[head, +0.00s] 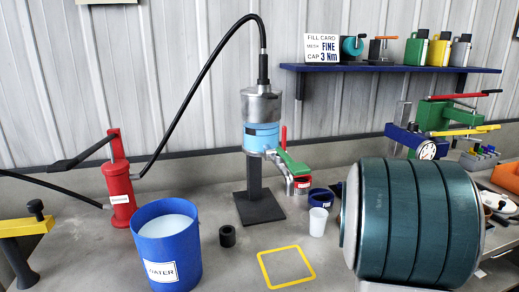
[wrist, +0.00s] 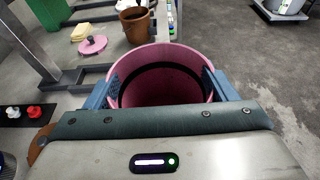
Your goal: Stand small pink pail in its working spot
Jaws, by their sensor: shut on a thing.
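The small pink pail (wrist: 160,58) is in the wrist view, with its open mouth facing the camera and a dark band inside. My gripper (wrist: 163,88) is shut on it, with one blue-grey finger at each side of the pail. The pail's base is hidden. I cannot see the pail or the gripper in the head view, where my teal arm covers the right side. A yellow square outline (head: 286,268) lies empty on the grey bench in the head view.
The head view shows a blue water bucket (head: 167,246), red pump (head: 119,182), disperser column (head: 262,120) with a green-handled valve (head: 291,164), black ring (head: 227,236) and white cup (head: 318,221). The wrist view shows a brown bucket (wrist: 137,26) and pink disc (wrist: 92,45).

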